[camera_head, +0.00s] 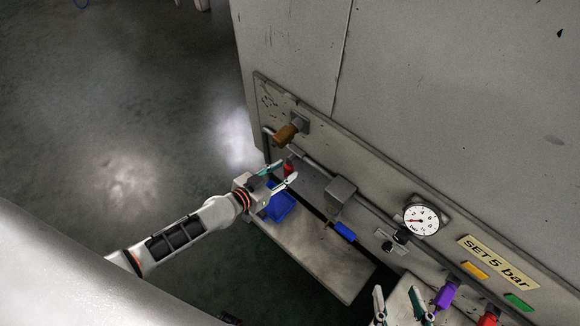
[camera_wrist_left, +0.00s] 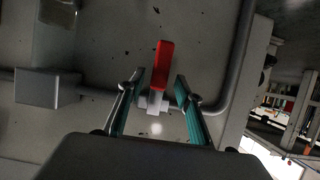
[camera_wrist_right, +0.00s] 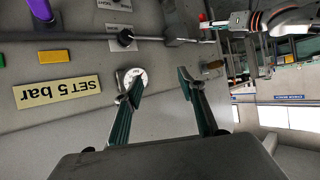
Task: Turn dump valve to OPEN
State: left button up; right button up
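A valve with a red lever (camera_wrist_left: 161,62) sits on the pipe at the panel's lower left; it also shows in the head view (camera_head: 288,169). No readable label marks it as the dump valve. In the left wrist view the lever is upright, seen between and beyond the fingertips. My left gripper (camera_head: 281,173) is open close in front of it; whether it touches is unclear. My right gripper (camera_wrist_right: 158,80) is open and empty in front of the panel, right of the gauge in its wrist view; its fingers also show at the bottom of the head view (camera_head: 397,294).
The panel carries a pressure gauge (camera_head: 421,219), a "SET 5 bar" plate (camera_head: 497,262), a brown handle (camera_head: 287,133), a blue handle (camera_head: 345,231), a purple handle (camera_head: 445,297) and another red handle (camera_head: 488,319). A blue bin (camera_head: 280,206) lies below the left gripper. The floor at left is clear.

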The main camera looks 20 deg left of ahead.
pick_arm(q)
jog(key=shift+f+x, duration=0.2)
jog(key=shift+x, duration=0.85)
jog(key=shift+w+d+b, duration=0.1)
jog(key=shift+w+b, duration=0.2)
pick_arm(e)
jog(key=shift+w+a+r, duration=0.2)
jog(key=shift+a+r, duration=0.1)
jog(key=shift+r, duration=0.1)
pick_arm(q)
jog(key=shift+c, duration=0.4)
grip_shut()
